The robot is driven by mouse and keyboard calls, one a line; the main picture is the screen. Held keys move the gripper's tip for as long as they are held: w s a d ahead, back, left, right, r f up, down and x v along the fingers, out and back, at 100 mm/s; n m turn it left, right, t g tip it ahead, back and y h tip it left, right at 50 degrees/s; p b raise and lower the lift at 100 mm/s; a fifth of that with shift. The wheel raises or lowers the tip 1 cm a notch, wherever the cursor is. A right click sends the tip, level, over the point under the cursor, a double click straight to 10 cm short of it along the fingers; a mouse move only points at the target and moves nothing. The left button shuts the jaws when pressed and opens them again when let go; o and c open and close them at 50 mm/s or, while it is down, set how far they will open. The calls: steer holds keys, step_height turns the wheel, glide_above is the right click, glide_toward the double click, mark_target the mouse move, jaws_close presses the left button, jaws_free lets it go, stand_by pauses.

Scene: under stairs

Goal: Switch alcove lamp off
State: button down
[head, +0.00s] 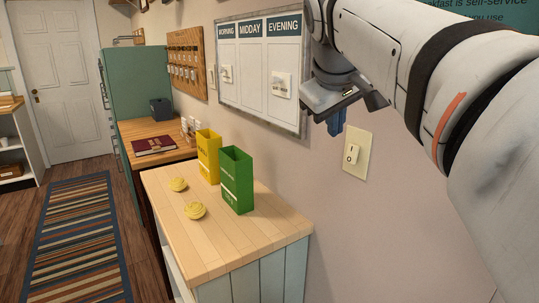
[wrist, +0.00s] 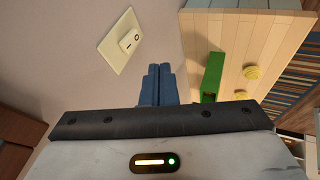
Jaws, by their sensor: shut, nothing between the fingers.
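A cabinet (head: 280,238) bears a green box (head: 237,182), a yellow box (head: 207,156) and two yellow round things (head: 195,210). A board with three columns (head: 254,85) hangs on the wall above, bearing small pale plates. The wall around the switch is bare.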

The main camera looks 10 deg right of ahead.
mark_target(347, 152)
steer(key=shift+r, duration=0.15)
steer(key=w+d+f, duration=0.2)
steer(key=f, duration=0.1)
steer(key=w+d+f, duration=0.2)
steer(key=f, duration=0.1)
steer(key=w+d+f+b, duration=0.1)
steer(key=w+d+f, duration=0.1)
steer(key=f, duration=0.1)
steer(key=shift+d, duration=0.3)
stand_by(0.3)
